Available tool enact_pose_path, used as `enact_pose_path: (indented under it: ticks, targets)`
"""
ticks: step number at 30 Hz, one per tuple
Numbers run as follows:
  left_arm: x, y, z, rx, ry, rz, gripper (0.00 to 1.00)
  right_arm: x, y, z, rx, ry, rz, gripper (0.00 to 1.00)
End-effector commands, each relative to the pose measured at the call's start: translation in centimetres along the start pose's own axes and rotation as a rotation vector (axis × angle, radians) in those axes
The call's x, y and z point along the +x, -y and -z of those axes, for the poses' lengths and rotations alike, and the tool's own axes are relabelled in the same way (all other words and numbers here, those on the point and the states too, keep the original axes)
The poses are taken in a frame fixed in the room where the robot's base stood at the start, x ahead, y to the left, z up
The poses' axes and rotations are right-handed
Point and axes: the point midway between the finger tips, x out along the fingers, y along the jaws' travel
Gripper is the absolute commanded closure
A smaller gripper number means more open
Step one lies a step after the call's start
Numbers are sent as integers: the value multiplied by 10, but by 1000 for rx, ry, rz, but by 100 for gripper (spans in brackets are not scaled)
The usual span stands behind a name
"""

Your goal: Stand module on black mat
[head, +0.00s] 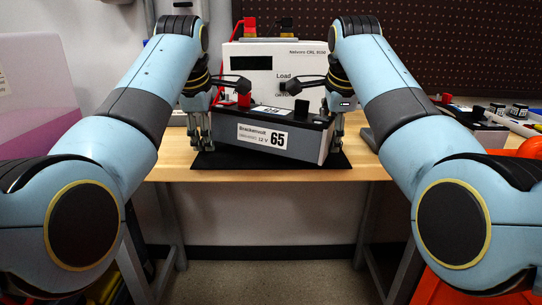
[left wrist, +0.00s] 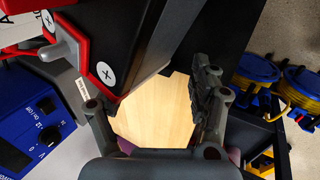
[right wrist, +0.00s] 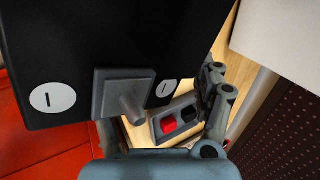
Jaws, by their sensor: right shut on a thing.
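The module (head: 277,139) is a grey block with a black top, a red terminal cap and a white label reading 65. It is upright over the black mat (head: 203,161), its front slanting down to the right in the head view. I cannot tell whether its base touches the mat. My left gripper (head: 203,140) is at its left end, fingers apart, with bare table showing between them in the left wrist view (left wrist: 155,105). My right gripper (head: 337,138) is shut on its right end. The right wrist view shows the module's black top (right wrist: 75,45) and grey terminal post close up.
A white load tester (head: 275,65) stands behind the module. A second dark unit with a red cap (head: 475,118) and small tools lie at the right. A pink-and-white panel is at the far left. The wooden table (head: 178,160) is bare beside the mat.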

Motion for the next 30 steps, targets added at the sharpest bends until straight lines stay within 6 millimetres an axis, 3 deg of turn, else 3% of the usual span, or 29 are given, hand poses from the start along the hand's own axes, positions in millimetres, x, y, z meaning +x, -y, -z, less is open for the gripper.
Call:
enact_pose_path:
  ticks: [1, 5, 14, 21, 25, 30]
  targets:
    - [8, 8, -14, 10, 29, 15, 42, 0, 2, -15, 3, 35, 14, 42]
    - [14, 12, -14, 10, 29, 22, 42, 6, -2, -15, 2, 35, 7, 42]
    - [11, 9, 8, 8, 25, 14, 41, 5, -1, 7, 2, 31, 8, 42]
    - [9, 7, 27, 6, 22, 9, 12, 7, -4, 25, -3, 27, 1, 42]
    - [9, 7, 27, 6, 20, 8, 12, 7, -4, 26, -3, 25, -1, 42]
    - [9, 6, 28, 5, 18, 7, 12, 8, -5, 26, -3, 24, -3, 20]
